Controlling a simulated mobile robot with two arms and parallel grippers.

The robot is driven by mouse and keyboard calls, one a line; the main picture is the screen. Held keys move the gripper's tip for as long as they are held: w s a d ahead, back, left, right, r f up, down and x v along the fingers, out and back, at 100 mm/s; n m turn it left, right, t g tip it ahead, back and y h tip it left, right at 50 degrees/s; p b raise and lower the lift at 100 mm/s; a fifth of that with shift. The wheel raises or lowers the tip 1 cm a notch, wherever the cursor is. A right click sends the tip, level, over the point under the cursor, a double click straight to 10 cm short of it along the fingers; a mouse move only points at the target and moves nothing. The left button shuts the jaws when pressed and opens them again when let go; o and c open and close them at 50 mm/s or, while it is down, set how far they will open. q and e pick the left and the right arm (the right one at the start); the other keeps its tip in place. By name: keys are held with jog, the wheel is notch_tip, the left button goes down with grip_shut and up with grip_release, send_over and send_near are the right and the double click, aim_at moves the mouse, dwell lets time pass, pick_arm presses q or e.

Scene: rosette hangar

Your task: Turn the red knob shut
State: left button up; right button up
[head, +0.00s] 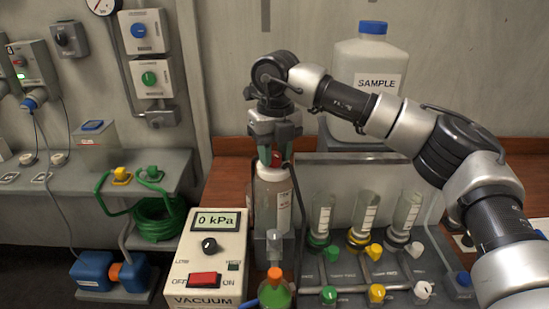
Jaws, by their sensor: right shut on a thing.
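A red knob (276,158) sits at the top of a pale upright cylinder (272,200) near the middle of the head view. My right gripper (271,156) points down over the cylinder's top, its fingers shut on the red knob. The fingers hide most of the knob, so its angle cannot be told. My left gripper is not in view.
A vacuum box (209,255) reading 0 kPa, with a red switch, stands left of the cylinder. A green bottle with an orange cap (274,273) stands in front. A valve manifold (350,272) with glass tubes is at right. A large SAMPLE jug (371,55) stands behind.

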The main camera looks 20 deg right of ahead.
aim_at(276, 154)
jog(key=m+b, duration=0.1)
jog(key=m, duration=0.3)
jog(key=shift+r+m+b, duration=0.1)
jog(key=shift+m+b, duration=0.55)
jog(key=shift+m, duration=0.85)
jog(key=o, duration=0.9)
notch_tip(276, 154, up, 11)
jog(key=shift+d+f, duration=0.15)
